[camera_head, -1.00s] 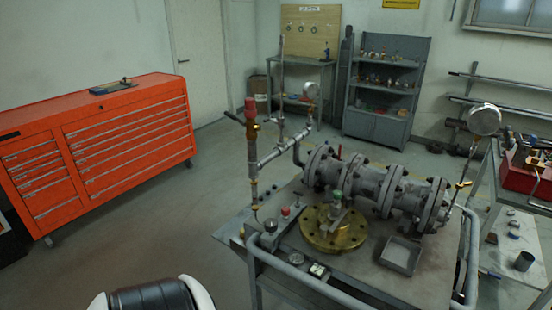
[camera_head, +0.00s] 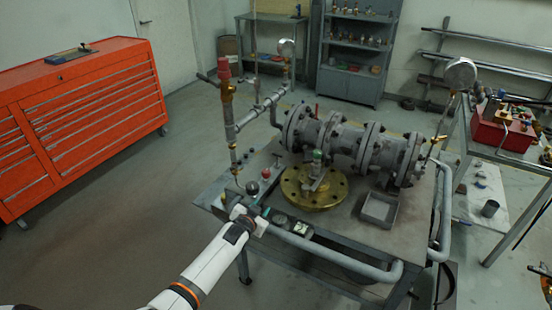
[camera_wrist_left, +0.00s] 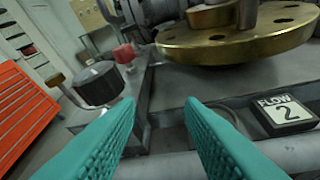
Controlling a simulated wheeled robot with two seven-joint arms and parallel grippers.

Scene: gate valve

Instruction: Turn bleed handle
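I cannot tell for sure which part is the bleed handle. A black knob (camera_wrist_left: 98,83) and a smaller red knob (camera_wrist_left: 124,54) stand at the bench's left edge in the left wrist view. The red knob also shows in the head view (camera_head: 266,173). My left gripper (camera_wrist_left: 158,104) is open and empty, its teal fingers apart, with both knobs ahead and to the left of it. In the head view my left gripper (camera_head: 264,208) is at the bench's front left edge, just in front of the knobs. My right gripper is not in view.
A brass flange (camera_head: 293,193) lies on the bench by the grey flanged valve (camera_head: 345,143). A pipe stand with a red cap (camera_head: 224,70) rises behind the knobs. A "FLOW 2" tag (camera_wrist_left: 286,112) and a grey rail (camera_head: 340,262) are near the gripper. The floor to the left is clear.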

